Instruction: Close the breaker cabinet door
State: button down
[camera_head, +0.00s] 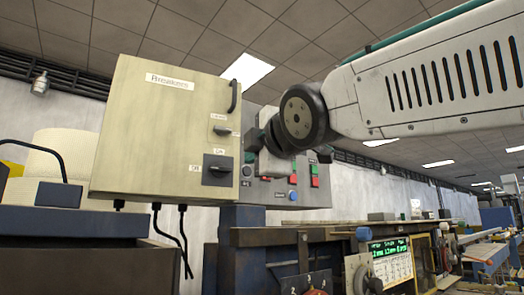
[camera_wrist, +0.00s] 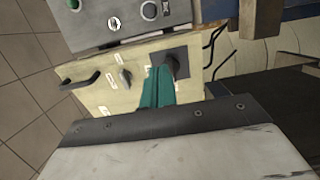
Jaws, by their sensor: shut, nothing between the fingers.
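The beige breaker cabinet (camera_head: 150,130) stands left of centre in the head view, labelled "Breakers". Its door front carries a black handle (camera_head: 234,96), a small switch (camera_head: 221,130) and a larger black rotary switch (camera_head: 217,169). The door looks flush with the box, but I cannot tell whether it is fully closed. In the wrist view the cabinet front (camera_wrist: 105,95) lies beyond my gripper (camera_wrist: 158,75). The teal fingers are together and empty, overlapping the view beside the rotary switch (camera_wrist: 175,63); contact is unclear.
A grey control panel (camera_head: 313,185) with coloured buttons stands right of the cabinet, behind my wrist; it also shows in the wrist view (camera_wrist: 110,18). Black cables (camera_head: 183,240) hang below the cabinet. A workbench with a green-lit display (camera_head: 388,248) extends right.

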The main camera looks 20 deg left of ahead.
aim_at(235, 167)
jog(key=x, duration=0.8)
